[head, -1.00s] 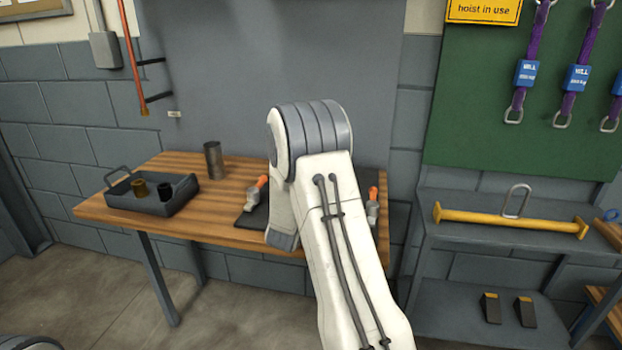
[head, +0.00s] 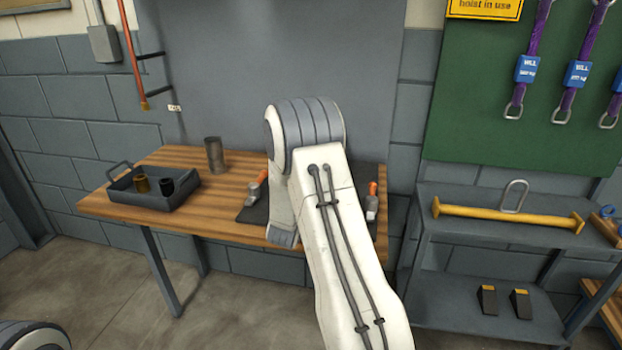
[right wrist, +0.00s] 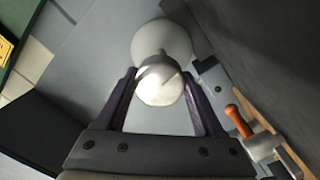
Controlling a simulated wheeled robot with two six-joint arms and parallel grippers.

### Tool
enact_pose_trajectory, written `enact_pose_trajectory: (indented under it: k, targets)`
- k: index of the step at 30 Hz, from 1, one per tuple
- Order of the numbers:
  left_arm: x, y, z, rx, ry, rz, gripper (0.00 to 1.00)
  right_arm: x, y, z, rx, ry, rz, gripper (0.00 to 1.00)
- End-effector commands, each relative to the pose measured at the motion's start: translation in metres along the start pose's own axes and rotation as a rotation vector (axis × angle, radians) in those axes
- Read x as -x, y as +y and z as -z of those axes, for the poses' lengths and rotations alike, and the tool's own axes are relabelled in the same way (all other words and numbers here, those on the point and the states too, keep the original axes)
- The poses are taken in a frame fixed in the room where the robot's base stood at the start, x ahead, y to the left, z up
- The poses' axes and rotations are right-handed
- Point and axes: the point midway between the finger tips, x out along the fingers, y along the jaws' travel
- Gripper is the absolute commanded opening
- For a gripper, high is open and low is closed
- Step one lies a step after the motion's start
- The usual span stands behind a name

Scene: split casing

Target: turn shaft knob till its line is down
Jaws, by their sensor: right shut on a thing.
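In the right wrist view the shaft knob (right wrist: 160,84) is a pale, shiny round piece in front of a larger pale round body (right wrist: 163,40). My right gripper (right wrist: 159,75) is shut on the knob, with one dark finger on each side of it. A faint darker streak shows on the knob's face, but I cannot tell whether it is the line or shading. In the head view my right arm hides the knob, the casing and the right gripper. My left gripper is not in view.
A wooden bench (head: 225,205) carries a grey tray (head: 125,197) with two small cylinders and a metal cylinder (head: 214,155). Orange-handled clamps (head: 372,202) stand on a dark plate beside my arm; one shows close to the right finger (right wrist: 236,122). A grey shelf (head: 470,250) stands right.

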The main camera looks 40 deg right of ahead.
Motion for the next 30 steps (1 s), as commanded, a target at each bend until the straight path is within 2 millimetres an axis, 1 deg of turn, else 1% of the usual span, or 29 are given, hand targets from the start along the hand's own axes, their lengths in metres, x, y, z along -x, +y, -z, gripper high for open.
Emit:
enact_pose_trajectory:
  k: [1,4,5,6,7,16,19,23,30]
  targets:
    - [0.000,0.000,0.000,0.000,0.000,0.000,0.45,0.001,-0.001,-0.003,0.002,-0.006,0.002,0.13]
    - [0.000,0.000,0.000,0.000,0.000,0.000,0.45,0.001,-0.001,-0.003,0.001,-0.007,0.003,0.13]
    - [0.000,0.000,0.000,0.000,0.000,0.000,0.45,0.001,-0.001,-0.003,0.001,-0.007,0.002,0.80]
    - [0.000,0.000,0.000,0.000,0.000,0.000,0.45,0.001,-0.001,-0.003,0.001,-0.006,0.002,0.96]
    - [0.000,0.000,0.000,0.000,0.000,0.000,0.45,0.001,-0.001,-0.003,0.001,-0.006,0.002,0.99]
    - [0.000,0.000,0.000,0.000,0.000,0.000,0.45,0.001,0.000,-0.001,-0.001,-0.002,0.001,0.99]
    - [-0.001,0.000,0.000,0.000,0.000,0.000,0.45,0.008,-0.001,-0.001,-0.001,-0.002,0.003,0.99]
    - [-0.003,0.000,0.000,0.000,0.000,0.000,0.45,0.028,-0.002,-0.001,0.000,-0.001,0.005,0.99]
    - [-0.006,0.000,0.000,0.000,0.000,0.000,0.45,0.076,-0.002,-0.001,0.000,0.000,0.004,0.99]
